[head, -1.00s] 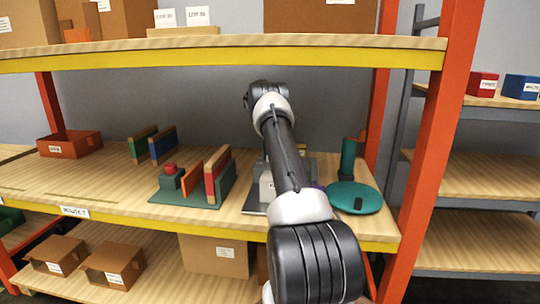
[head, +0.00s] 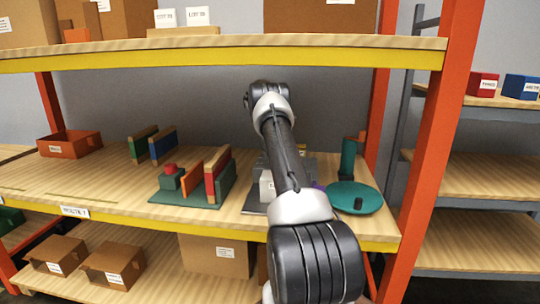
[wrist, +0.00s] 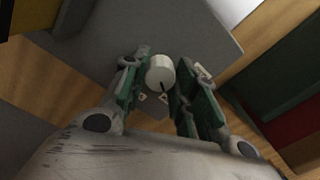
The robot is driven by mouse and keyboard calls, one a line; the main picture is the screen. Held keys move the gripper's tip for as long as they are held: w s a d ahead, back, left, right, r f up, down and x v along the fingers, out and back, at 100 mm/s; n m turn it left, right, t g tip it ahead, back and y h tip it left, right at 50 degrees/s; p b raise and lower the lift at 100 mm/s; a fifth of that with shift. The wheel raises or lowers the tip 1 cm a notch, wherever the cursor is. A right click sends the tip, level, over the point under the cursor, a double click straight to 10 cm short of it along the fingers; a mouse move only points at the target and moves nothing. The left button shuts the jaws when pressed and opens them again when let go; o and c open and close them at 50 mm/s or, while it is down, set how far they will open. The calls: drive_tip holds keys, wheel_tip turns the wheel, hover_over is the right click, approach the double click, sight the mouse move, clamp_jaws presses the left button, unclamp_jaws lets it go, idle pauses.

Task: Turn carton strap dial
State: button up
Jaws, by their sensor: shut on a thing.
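The dial (wrist: 161,68), a pale round knob with a dark line on its side, stands out from a grey panel (wrist: 105,45) in the wrist view. Small white tags with marks lie around it. My gripper (wrist: 158,80) has its green-padded fingers on either side of the dial and is shut on it. In the head view my arm crosses in front of the grey device (head: 308,168) on the middle shelf and hides the dial and my gripper.
Right of the device lies a teal disc (head: 340,193) with a dark knob. Left of it is a green stand (head: 186,197) with upright coloured boards. An orange bin (head: 70,144) sits far left. An upper shelf (head: 220,57) overhangs, and an orange post (head: 430,150) stands at right.

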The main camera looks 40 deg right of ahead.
idle(0.3)
drive_tip(key=o, duration=1)
drive_tip(key=shift+r, duration=0.1)
wheel_tip(320, 180, up, 12)
drive_tip(key=shift+f, duration=0.1)
idle(0.3)
